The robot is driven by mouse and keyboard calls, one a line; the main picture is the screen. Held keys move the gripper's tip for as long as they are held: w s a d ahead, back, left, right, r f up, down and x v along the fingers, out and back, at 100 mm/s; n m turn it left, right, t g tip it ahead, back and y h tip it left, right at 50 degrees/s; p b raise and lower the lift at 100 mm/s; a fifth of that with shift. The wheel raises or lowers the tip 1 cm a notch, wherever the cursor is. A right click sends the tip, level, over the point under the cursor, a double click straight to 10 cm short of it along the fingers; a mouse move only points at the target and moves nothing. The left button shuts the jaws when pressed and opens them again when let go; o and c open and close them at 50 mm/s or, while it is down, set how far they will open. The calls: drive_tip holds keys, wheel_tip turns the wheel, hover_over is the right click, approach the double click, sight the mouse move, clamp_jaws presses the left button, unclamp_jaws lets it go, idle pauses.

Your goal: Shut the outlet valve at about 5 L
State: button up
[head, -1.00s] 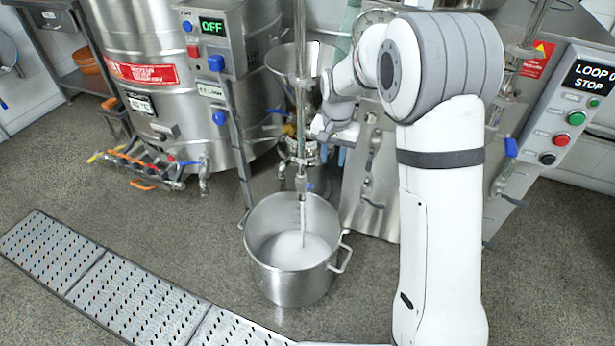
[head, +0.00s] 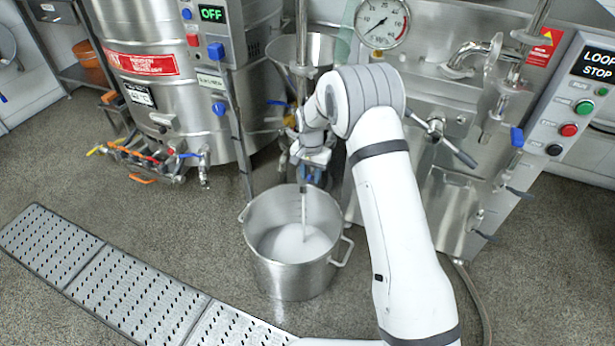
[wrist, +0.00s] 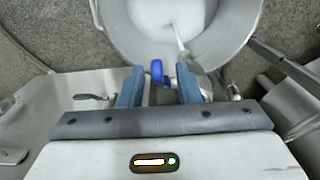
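A steel pot (head: 290,275) stands on the floor, holding white liquid (head: 297,243). A pale stream (head: 304,212) falls into it from the outlet above. In the wrist view the pot (wrist: 125,35) is at the top, with the stream (wrist: 178,38) entering it. The outlet valve's blue handle (wrist: 157,72) lies between the blue fingers of my gripper (wrist: 158,80), with gaps on both sides. My gripper is open. In the head view my gripper (head: 313,173) is just above the pot's back rim; the valve handle there is hidden or too small to tell.
A steel tank (head: 150,95) with an OFF display stands at left, its coloured valves (head: 145,160) low in front. The mill cabinet with a gauge (head: 381,22) and button panel (head: 575,110) is at right. A perforated grating (head: 100,275) crosses the floor at front left.

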drive_tip(key=shift+f, duration=0.3)
clamp_jaws()
idle(0.4)
